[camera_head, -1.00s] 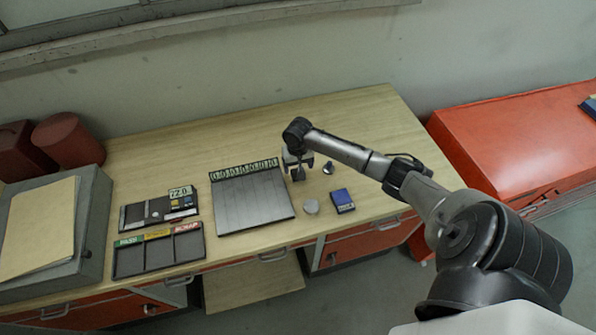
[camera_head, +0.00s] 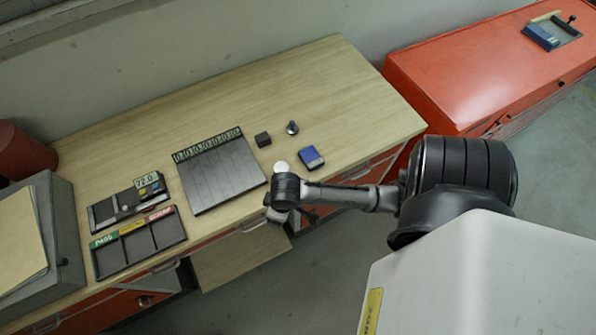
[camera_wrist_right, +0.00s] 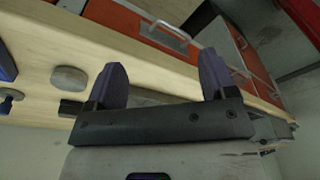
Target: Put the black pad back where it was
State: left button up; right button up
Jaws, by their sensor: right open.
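The black pad (camera_head: 263,140), a small dark block, stands on the wooden bench just right of the numbered grey board (camera_head: 222,172). It also shows in the right wrist view (camera_wrist_right: 70,108), partly hidden behind one finger of my gripper. My right gripper (camera_head: 274,216) is at the bench's front edge, apart from the pad and nearer to me. In the right wrist view its two fingers (camera_wrist_right: 162,78) are spread with nothing between them. My left gripper is not in view.
A pale round disc (camera_head: 281,168), a blue box (camera_head: 311,158) and a small dark knob-like part (camera_head: 292,128) stand near the pad. A three-compartment tray (camera_head: 140,243) and a gauge case (camera_head: 128,202) lie left. The bench's back and right are clear.

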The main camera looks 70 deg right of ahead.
jog(key=s+a+r+n+t, duration=0.1)
jog(key=s+a+r+n, duration=0.1)
jog(key=s+a+r, duration=0.3)
jog(key=s, duration=0.3)
jog(key=shift+a+r+t, duration=0.35)
jog(key=shift+a+t, duration=0.05)
